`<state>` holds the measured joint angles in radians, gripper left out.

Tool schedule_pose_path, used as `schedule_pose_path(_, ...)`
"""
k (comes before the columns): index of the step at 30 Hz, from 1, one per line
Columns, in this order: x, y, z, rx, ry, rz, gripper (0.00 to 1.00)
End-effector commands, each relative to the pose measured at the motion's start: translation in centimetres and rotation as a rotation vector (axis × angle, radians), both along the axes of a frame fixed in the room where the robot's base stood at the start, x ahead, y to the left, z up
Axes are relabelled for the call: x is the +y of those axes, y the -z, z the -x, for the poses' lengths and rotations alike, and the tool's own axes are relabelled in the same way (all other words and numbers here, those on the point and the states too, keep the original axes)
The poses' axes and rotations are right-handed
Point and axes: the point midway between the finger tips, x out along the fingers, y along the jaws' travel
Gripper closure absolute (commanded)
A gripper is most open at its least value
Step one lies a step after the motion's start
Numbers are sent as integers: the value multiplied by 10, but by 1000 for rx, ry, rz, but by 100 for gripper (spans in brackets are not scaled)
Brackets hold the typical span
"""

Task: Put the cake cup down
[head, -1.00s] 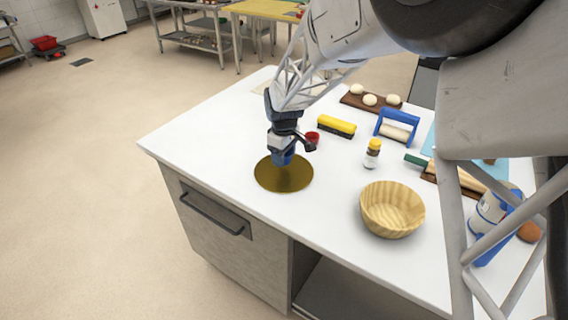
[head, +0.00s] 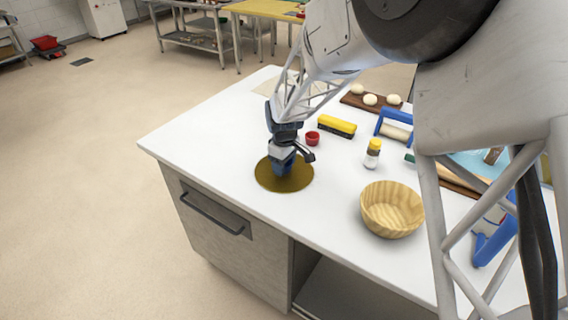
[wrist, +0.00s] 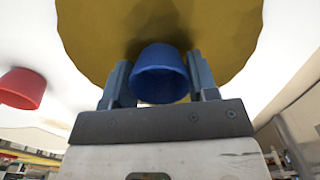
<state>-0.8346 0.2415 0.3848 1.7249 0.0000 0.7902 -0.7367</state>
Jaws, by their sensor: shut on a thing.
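A blue cake cup (wrist: 160,75) is between the two fingers of my gripper (wrist: 160,82) in the wrist view. My gripper is shut on it. In the head view my gripper (head: 284,168) is over the round gold board (head: 300,182) on the white table, and the cup is mostly hidden by the fingers. The gold board (wrist: 85,25) fills the upper wrist view behind the cup. The cup is at or very near the board; I cannot tell if it touches. A red cup (head: 312,138) stands on the table behind and right of the board; it also shows in the wrist view (wrist: 22,88).
A wooden bowl (head: 392,210) stands right of the board. A small yellow-capped bottle (head: 372,154), a yellow and black brush (head: 337,126) and a board with dough balls (head: 368,104) lie farther back. The white table (head: 205,140) is clear left of the gold board.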

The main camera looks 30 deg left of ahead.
Motion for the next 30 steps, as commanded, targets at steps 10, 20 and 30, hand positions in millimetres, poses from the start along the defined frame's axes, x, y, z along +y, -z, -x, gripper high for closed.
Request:
schedule_pose_path(10,0,0,0,0,0,0,21)
schedule_pose_path(20,0,-7,0,0,0,0,21)
schedule_pose_path(30,0,-47,0,-2,0,-2,21)
